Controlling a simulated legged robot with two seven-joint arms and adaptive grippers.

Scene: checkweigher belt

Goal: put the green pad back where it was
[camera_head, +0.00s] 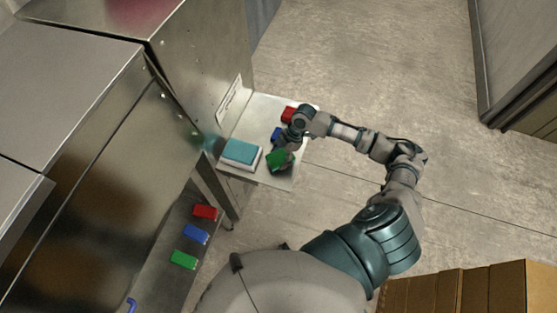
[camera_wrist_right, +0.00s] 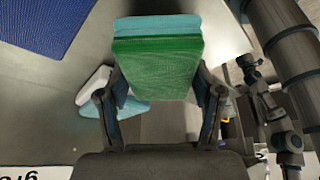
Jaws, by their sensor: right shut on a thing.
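The green pad (camera_head: 277,160) is at my right gripper (camera_head: 289,147), over the front part of the small metal shelf (camera_head: 267,178). In the wrist view the green pad (camera_wrist_right: 158,68) sits between the two fingers of my right gripper (camera_wrist_right: 160,90), which is shut on it. A light teal band shows along the pad's far edge in that view. I cannot tell whether the pad touches the shelf. A blue pad (camera_head: 276,134) and a red pad (camera_head: 288,114) lie on the shelf behind it, partly hidden by my gripper. My left gripper is not in view.
A teal block on a white base (camera_head: 241,152) stands on the shelf, left of the green pad. Red (camera_head: 205,212), blue (camera_head: 196,234) and green (camera_head: 183,260) pieces lie lower left. A steel cabinet (camera_head: 75,170) borders the shelf. Cardboard boxes (camera_head: 470,292) stand lower right.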

